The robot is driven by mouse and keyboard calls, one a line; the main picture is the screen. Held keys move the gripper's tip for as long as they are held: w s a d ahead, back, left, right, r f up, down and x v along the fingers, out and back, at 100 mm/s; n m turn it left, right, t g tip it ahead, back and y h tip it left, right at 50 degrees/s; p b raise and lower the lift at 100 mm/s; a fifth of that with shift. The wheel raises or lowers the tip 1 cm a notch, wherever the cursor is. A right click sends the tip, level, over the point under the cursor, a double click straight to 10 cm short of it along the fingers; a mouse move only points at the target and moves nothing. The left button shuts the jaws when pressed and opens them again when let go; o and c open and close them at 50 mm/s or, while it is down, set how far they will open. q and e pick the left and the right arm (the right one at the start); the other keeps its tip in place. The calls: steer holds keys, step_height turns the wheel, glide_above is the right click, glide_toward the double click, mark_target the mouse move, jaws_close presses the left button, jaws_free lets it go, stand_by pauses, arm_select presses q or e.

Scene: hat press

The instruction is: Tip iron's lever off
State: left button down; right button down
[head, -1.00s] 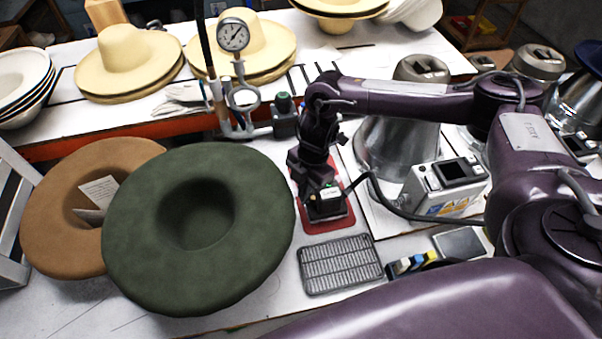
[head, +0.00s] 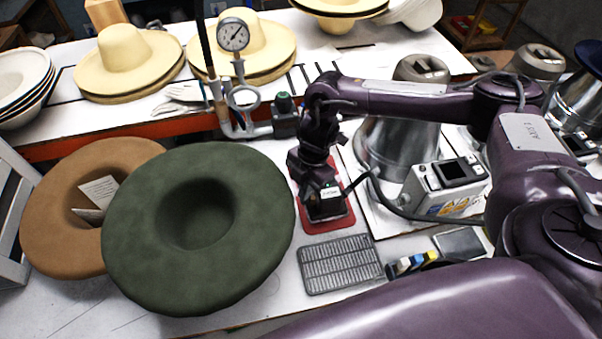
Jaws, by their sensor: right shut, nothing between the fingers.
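My right gripper (head: 326,212) points down over a red pad (head: 309,226) on the white table. It is shut, and its fingertips are hard to make out against the dark wrist. A white control box (head: 446,189) with a dark top panel and a colored label stands to the right of the gripper, apart from it. A metal cone-shaped iron (head: 398,145) stands behind the box, partly covered by my right forearm. I cannot make out which part is the tip iron's lever. My left gripper is not in view.
A green felt hat (head: 255,235) and a brown hat (head: 50,225) lie at left. A metal grid plate (head: 340,264) lies in front of the gripper. A dial gauge (head: 233,35) stands behind. Straw hats (head: 127,50) sit on the back table.

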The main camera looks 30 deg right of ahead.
steer(key=shift+f+b, duration=0.6)
steer(key=shift+f, duration=0.35)
steer(key=shift+r, duration=0.1)
step_height(320, 180, up, 7)
steer(key=p, duration=0.6)
steer(key=shift+p, duration=0.4)
